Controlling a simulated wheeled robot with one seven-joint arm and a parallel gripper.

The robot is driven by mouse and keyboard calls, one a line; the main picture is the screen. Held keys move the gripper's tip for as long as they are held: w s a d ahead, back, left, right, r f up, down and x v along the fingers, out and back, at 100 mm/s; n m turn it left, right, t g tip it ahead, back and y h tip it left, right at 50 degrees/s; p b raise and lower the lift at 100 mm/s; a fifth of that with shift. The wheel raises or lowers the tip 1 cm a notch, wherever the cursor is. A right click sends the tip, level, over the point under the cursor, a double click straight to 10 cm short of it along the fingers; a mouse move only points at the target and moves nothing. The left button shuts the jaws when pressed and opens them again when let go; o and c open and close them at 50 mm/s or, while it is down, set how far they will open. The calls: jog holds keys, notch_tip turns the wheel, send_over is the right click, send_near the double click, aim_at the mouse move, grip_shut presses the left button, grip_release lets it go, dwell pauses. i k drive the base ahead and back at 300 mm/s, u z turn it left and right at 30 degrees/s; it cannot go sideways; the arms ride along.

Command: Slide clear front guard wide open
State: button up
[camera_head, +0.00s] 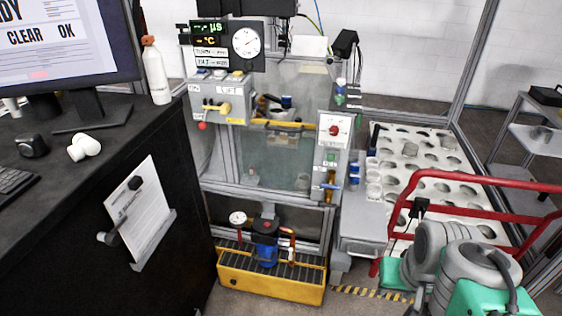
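The clear front guard (262,158) is a see-through, slightly greenish panel in the front of the grey-framed machine at the centre. A yellow bar (283,125) runs along its upper edge. Above the bar, a blue and dark part (286,102) inside the machine shows. I cannot tell exactly how far the guard is open. Grey rounded links of my arm with teal covers fill the bottom right corner, apart from the guard. My gripper cannot be made out in this view.
A red rail (480,178) and a white tray with round holes (455,205) stand right of the machine. A yellow crate (270,285) sits below it. Control boxes (222,102) and (332,130) flank the guard. A black desk (70,190) with a monitor fills the left.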

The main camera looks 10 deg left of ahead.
aim_at(267, 122)
jog(key=u, duration=0.5)
jog(key=k, duration=0.6)
jog(key=u, duration=0.35)
jog(key=i, duration=1.1)
jog(key=u, duration=0.9)
